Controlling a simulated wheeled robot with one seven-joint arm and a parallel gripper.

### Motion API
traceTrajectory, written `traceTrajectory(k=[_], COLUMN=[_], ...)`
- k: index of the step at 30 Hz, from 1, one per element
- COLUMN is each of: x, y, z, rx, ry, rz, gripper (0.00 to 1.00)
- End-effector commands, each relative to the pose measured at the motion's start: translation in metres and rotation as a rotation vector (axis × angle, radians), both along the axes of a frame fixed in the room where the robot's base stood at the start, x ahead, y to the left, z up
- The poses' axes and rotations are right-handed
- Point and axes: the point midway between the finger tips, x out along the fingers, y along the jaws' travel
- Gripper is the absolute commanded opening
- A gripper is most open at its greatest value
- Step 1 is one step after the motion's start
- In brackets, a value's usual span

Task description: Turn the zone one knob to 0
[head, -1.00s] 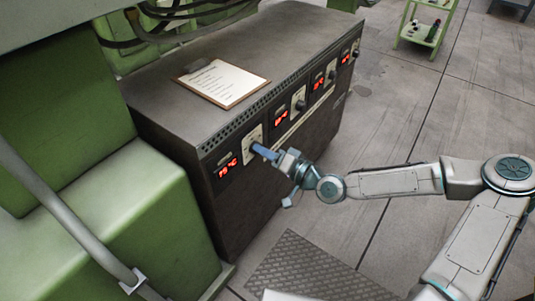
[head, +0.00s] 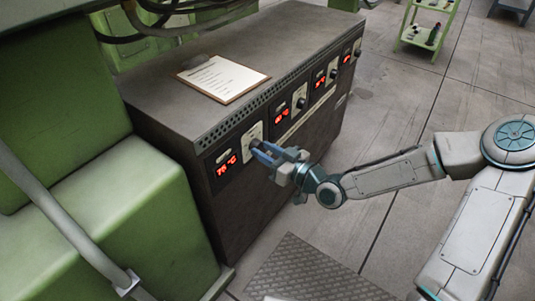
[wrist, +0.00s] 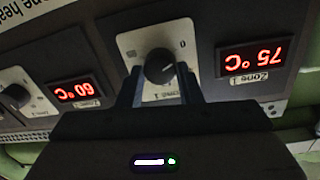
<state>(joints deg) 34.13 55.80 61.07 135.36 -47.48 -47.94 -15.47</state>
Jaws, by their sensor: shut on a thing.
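The zone one knob (wrist: 159,66) is a dark round knob on a pale plate in the wrist view, which is upside down. Its light pointer mark aims right and slightly up in that picture, toward the side with the printed 0 but not clearly at it. The Zone 1 display (wrist: 253,58) glows red and reads about 75 °C. My gripper (wrist: 161,84) is shut on the knob, one finger on each side. In the head view my gripper (head: 264,153) is at the cabinet's nearest panel, hiding most of the knob.
The zone two knob (wrist: 14,96) and its 60 °C display (wrist: 76,91) are alongside. More panels run along the dark cabinet (head: 240,225). A clipboard (head: 223,79) lies on top. Green machinery (head: 110,205) stands at the left; open floor (head: 385,120) is at the right.

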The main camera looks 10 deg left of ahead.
Motion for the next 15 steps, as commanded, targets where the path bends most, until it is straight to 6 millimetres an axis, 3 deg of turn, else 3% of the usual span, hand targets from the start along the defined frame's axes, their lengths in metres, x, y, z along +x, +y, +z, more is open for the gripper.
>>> traceTrajectory(k=[15], x=[-0.0037], y=[0.0029], z=[0.0003], rx=[-0.040], ry=[-0.095], rz=[0.011], gripper=[0.10])
